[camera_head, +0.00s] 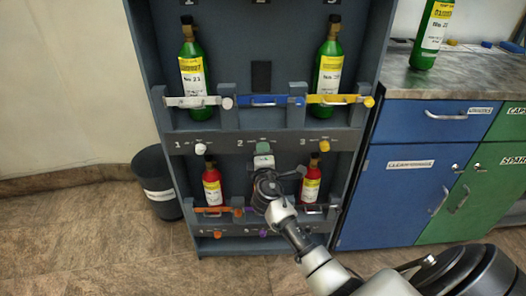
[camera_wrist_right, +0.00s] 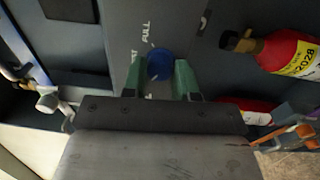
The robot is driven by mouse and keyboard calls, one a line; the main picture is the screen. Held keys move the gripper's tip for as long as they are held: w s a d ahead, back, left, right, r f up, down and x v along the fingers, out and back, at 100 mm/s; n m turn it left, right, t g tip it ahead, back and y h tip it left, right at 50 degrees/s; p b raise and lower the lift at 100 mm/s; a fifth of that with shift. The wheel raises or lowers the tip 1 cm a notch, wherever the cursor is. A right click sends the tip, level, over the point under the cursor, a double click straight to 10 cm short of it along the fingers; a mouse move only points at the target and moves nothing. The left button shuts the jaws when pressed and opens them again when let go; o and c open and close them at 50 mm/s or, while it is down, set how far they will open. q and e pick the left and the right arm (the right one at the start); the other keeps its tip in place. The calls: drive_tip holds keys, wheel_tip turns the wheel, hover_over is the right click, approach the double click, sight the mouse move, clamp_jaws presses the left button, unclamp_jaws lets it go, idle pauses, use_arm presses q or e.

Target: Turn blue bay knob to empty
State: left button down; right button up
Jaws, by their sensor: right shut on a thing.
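The blue knob (camera_wrist_right: 160,64) is on the dark rack panel in the wrist view, between my right gripper's two green fingers. My right gripper (camera_head: 263,149) reaches up to the panel at position 2 in the head view, just below the empty middle bay with the blue bar (camera_head: 272,101). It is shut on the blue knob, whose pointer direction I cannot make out. The knob itself is hidden by the gripper in the head view. My left gripper is not in view.
The white knob (camera_head: 200,148) and yellow knob (camera_head: 324,145) sit either side. Green bottles (camera_head: 194,75) stand in the upper outer bays. Red bottles (camera_head: 213,186) stand in the lower bays, close to my right gripper. A blue cabinet (camera_head: 400,180) is at right, a dark bin (camera_head: 154,172) at left.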

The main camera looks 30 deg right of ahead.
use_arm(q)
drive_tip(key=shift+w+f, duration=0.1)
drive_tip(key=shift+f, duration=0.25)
use_arm(e)
drive_tip(key=shift+f+n, duration=0.1)
drive_tip(key=shift+n, duration=0.2)
drive_tip(key=o, duration=0.9)
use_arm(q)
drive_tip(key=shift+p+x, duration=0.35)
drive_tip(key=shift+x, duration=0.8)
use_arm(e)
drive_tip(key=v, duration=1.1)
